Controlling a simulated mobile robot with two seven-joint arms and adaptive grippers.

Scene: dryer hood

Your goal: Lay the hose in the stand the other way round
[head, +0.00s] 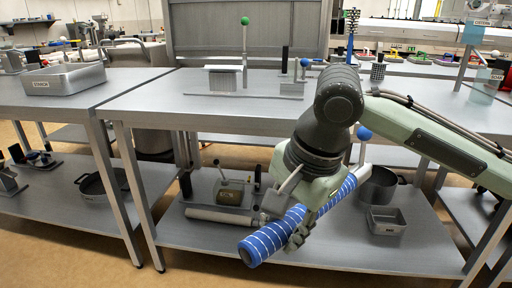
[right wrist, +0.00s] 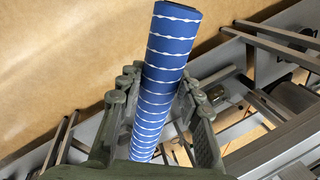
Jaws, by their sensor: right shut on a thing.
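The hose (head: 268,238) is a blue tube with white stripes. My right gripper (head: 287,218) is shut around it in front of the table's lower shelf. In the head view the hose slants, with its near end low at the left and the rest rising to the right behind the gripper. In the right wrist view the hose (right wrist: 168,70) runs between the two fingers (right wrist: 157,92) and its dark end points up and away. I cannot tell for sure which thing is the stand; a post with a green ball (head: 245,50) stands on the table top. My left gripper is not in view.
The steel table top (head: 170,97) is clear at its front left. On the lower shelf are a pale cylinder (head: 218,216), a small metal tin (head: 386,220) and a dark pot (head: 378,186). A metal tray (head: 63,79) sits on the left table. Table legs stand near the hose.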

